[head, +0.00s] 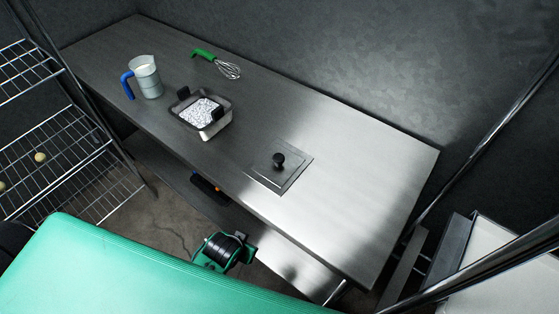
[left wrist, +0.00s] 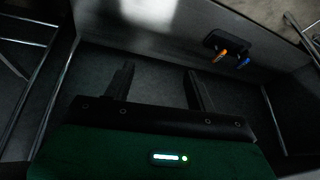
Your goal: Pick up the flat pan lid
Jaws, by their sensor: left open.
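The flat pan lid (head: 295,176) is a grey square plate with a black knob (head: 278,160) standing up near its middle. It lies flat on the steel table, close to the front edge. My left gripper (left wrist: 160,70) shows in the left wrist view with its two dark fingers apart and nothing between them. In the head view, a green and black part of my arm is below the table's front edge, left of and lower than the lid; the fingers cannot be made out there. The lid is not seen in the left wrist view. My right gripper is not in view.
Left of the lid on the table (head: 370,190) are a square pan (head: 225,122) with white contents, a measuring jug (head: 147,78) with a blue handle, and a green whisk (head: 217,62). A lower shelf holds a dark item (left wrist: 222,43) with orange and blue parts. The table's right end is clear.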

